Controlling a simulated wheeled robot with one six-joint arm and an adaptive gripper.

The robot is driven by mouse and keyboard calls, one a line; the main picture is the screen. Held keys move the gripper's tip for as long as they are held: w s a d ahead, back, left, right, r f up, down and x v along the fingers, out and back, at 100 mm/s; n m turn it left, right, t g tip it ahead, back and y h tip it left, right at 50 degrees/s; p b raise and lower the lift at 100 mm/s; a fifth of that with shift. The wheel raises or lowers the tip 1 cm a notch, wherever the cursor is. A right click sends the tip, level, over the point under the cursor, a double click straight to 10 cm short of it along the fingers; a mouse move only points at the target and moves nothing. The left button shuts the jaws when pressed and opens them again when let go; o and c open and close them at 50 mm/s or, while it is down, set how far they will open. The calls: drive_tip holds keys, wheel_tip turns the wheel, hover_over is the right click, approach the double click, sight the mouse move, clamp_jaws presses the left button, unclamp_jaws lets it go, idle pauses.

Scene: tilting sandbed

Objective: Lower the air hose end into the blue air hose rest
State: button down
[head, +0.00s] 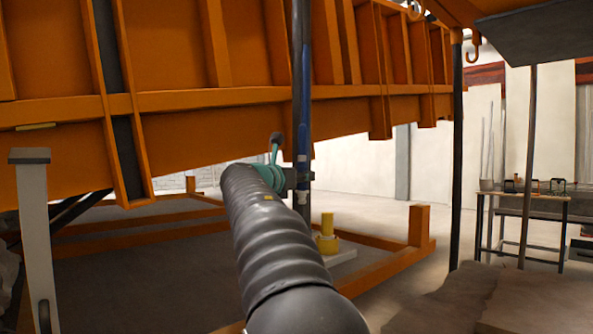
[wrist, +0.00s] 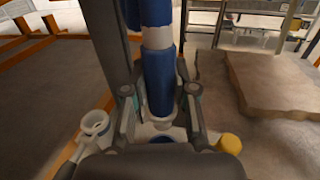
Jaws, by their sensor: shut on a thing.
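My gripper (head: 300,178) is shut on the air hose end, a blue upright tube (wrist: 158,75) with white bands. In the wrist view its fingers (wrist: 158,95) stand on either side of the tube. The tube hangs close to upright, and a whitish collar shows at its lower end.
The orange tilting bed (head: 170,110) spans overhead. A yellow post (head: 327,225) stands low, right of my arm. A pale cup-like ring (wrist: 95,122) is left of my gripper, a yellow cap (wrist: 230,143) right. A workbench (head: 525,197) stands at the right.

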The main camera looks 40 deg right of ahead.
drive_tip(key=shift+s+d, duration=0.25)
drive_tip(key=shift+d, duration=0.05)
drive_tip(key=shift+w+a+f+b, duration=0.2)
drive_tip(key=shift+a+f+b, duration=0.1)
drive_tip(key=shift+f+b, duration=0.05)
drive_tip(key=shift+w+a+f+b, duration=0.1)
drive_tip(key=shift+a+f+b, duration=0.05)
drive_tip(key=shift+f+b, duration=3.75)
drive_tip(key=shift+b, duration=0.15)
drive_tip(key=shift+f, duration=0.1)
drive_tip(key=c, duration=0.8)
unclamp_jaws()
drive_tip(key=shift+c, duration=0.2)
